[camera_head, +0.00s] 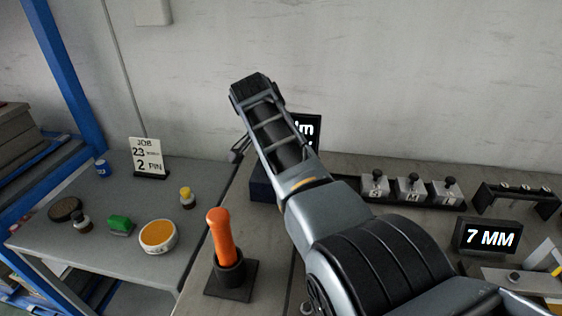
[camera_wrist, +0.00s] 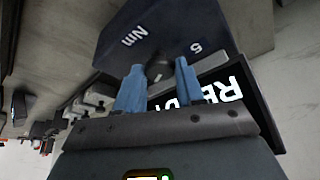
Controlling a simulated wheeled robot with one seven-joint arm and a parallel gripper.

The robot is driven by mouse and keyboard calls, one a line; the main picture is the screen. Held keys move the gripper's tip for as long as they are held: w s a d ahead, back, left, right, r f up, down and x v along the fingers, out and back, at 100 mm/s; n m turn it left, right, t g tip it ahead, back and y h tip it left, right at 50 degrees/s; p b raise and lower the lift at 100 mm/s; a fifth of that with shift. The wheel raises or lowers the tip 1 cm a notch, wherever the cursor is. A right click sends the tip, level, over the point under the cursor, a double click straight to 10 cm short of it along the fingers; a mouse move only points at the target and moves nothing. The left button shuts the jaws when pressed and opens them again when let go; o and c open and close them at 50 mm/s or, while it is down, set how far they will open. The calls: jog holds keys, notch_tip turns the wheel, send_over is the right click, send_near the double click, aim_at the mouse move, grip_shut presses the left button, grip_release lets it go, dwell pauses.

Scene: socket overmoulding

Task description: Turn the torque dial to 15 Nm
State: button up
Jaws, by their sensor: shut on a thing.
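The dark blue torque box (camera_wrist: 165,35) fills the top of the wrist view, marked "Nm" and "5"; other scale marks are hidden. My gripper (camera_wrist: 158,72) reaches to its face with two blue fingers, shut on the small dial (camera_wrist: 156,70) between them. Little of the dial shows, and I cannot read where it points. A black display (camera_wrist: 240,95) beside the box shows white letters starting "RE", partly covered by the fingers. In the head view my arm covers most of the torque box (camera_head: 262,187) and display (camera_head: 307,128); my fingers are hidden there.
An orange-handled tool (camera_head: 221,238) stands upright in a black holder left of my arm. A row of metal blocks (camera_head: 412,187) and a "7 MM" display (camera_head: 489,238) are to the right. A job card (camera_head: 147,156) and small pots stand on the left table.

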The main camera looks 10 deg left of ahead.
jog(key=o, duration=1)
jog(key=shift+o, duration=0.2)
jog(key=v, duration=0.7)
jog(key=shift+r, duration=0.4)
jog(key=shift+s, duration=0.1)
